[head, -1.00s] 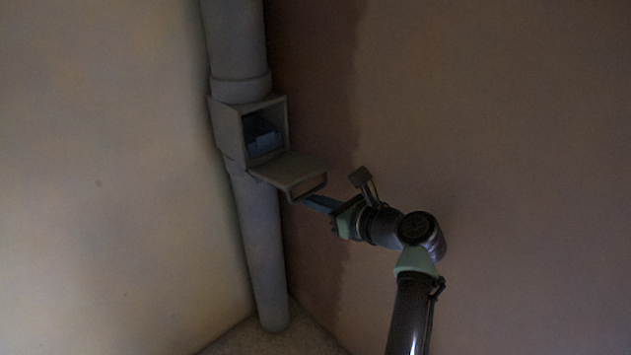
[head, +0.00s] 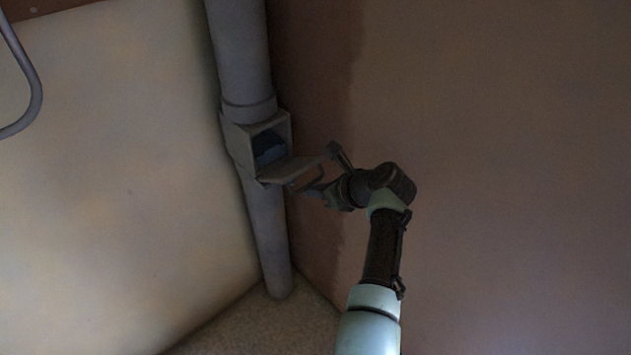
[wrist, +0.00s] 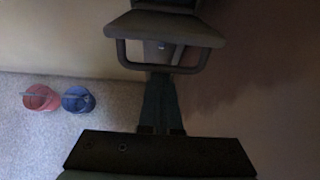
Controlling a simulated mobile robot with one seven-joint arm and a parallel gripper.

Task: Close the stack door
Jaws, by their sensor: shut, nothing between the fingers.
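The stack door (head: 292,168) is a grey flap hinged at the lower front edge of a box on the pipe. It stands open, sticking outward and tilted a little upward, with a loop handle (head: 312,182) below it. The door also shows at the top of the wrist view (wrist: 165,27), its handle (wrist: 163,68) hanging toward me. My gripper (head: 309,192) is shut and empty, beside and below the door. In the wrist view its fingers (wrist: 160,82) reach behind the handle bar, under the door; I cannot tell whether they touch it.
The box (head: 240,145) on the vertical grey pipe (head: 240,50) holds something dark blue (head: 268,147). Walls meet closely behind the pipe. A red bucket (wrist: 40,98) and a blue bucket (wrist: 77,99) stand on the floor. A grey bent rail (head: 37,90) is at the upper left.

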